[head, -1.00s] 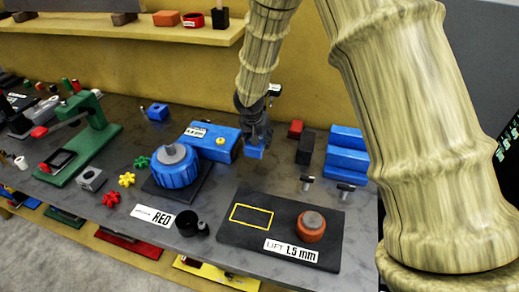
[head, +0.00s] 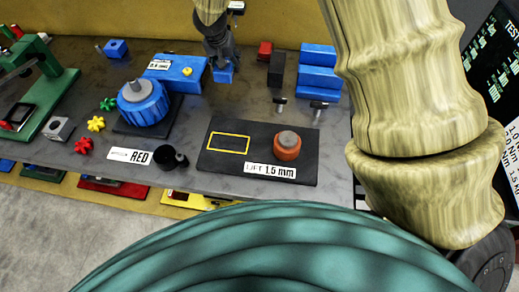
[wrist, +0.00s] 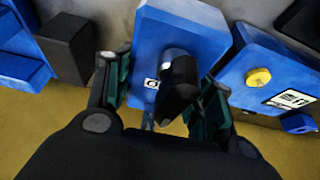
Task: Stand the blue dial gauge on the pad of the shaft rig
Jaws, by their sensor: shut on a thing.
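My gripper (head: 222,62) is shut on a blue block-like thing, which I take to be the blue dial gauge (head: 224,75). It is upright over the back of the bench; I cannot tell whether it touches the bench. In the wrist view the gauge (wrist: 190,25) is between the fingers (wrist: 158,95), with a black cylindrical part and a small white label. A dark plate (head: 212,165) at the front has a yellow-outlined rectangle (head: 229,143) and an orange round piece (head: 287,147) with a grey top. It bears a "LIFT 1.5 mm" sign. The outlined area is empty.
Left of my gripper is a blue box with a yellow knob (head: 170,68), and a blue ribbed drum (head: 143,105) on a dark base. To the right are a black block (head: 276,70) and a blue stepped block (head: 318,75). Two black-handled pieces lie behind the plate.

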